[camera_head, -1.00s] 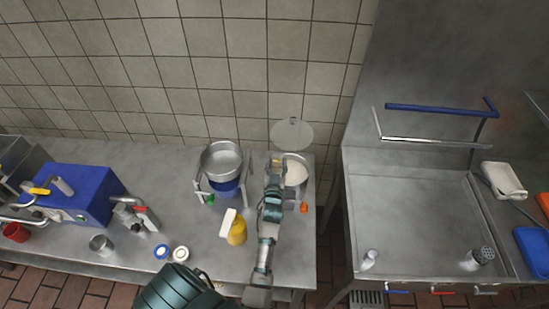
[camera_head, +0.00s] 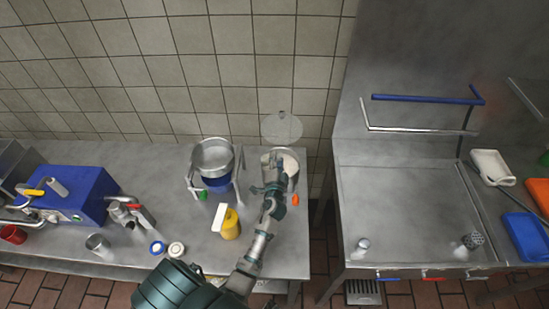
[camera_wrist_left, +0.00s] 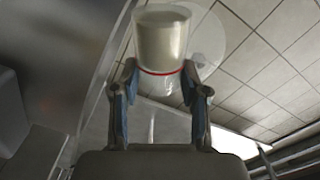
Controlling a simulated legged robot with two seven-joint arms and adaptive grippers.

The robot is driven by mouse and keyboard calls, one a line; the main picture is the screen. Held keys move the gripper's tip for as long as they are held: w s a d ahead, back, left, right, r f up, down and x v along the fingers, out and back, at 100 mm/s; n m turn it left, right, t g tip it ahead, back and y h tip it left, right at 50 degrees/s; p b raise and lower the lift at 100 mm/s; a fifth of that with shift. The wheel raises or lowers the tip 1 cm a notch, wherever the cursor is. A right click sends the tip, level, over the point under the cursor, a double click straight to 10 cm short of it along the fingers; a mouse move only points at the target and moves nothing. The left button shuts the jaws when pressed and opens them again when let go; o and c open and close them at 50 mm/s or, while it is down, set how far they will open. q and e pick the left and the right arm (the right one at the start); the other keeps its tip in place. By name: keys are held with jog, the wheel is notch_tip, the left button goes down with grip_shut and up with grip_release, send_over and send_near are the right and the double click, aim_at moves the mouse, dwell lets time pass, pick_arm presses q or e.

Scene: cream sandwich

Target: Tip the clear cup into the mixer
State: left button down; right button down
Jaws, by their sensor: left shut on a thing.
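The gripper hides part of the container and the cup. My right gripper is not in view.
A steel bowl on a blue base (camera_head: 213,157) stands left of the gripper. A yellow bottle (camera_head: 231,226) is near the forearm. An orange item (camera_head: 295,200) lies to the right. A metal cup (camera_head: 98,245) and a blue machine (camera_head: 68,194) are far left.

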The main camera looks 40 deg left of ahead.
pick_arm(q)
jog(key=shift+w+a+m+p, duration=0.1)
jog(key=shift+a+m+p, duration=0.25)
jog(key=shift+m, duration=0.25)
jog(key=shift+w+a+m+p, duration=0.1)
jog(key=shift+a+m+p, duration=0.1)
jog(key=shift+m+p, duration=0.3)
jog(key=m, duration=0.1)
jog(key=m+p, duration=0.1)
jog(key=m, duration=0.1)
jog(key=shift+w+d+r+m+p, duration=0.2)
jog(key=shift+d+r+m+p, duration=0.1)
jog(key=shift+m, duration=0.1)
jog(key=shift+w+d+m+p, duration=0.1)
jog(key=shift+d+m+p, duration=0.2)
jog(key=shift+m, duration=0.3)
jog(key=shift+w+d+f+m+p, duration=0.1)
jog(key=shift+d+m+p, duration=0.1)
jog(key=shift+m, duration=0.35)
jog(key=shift+d+m+p, duration=0.1)
jog(key=shift+m+p, duration=0.05)
jog(key=shift+m, duration=0.4)
jog(key=shift+a, duration=0.25)
jog(key=shift+d, duration=0.5)
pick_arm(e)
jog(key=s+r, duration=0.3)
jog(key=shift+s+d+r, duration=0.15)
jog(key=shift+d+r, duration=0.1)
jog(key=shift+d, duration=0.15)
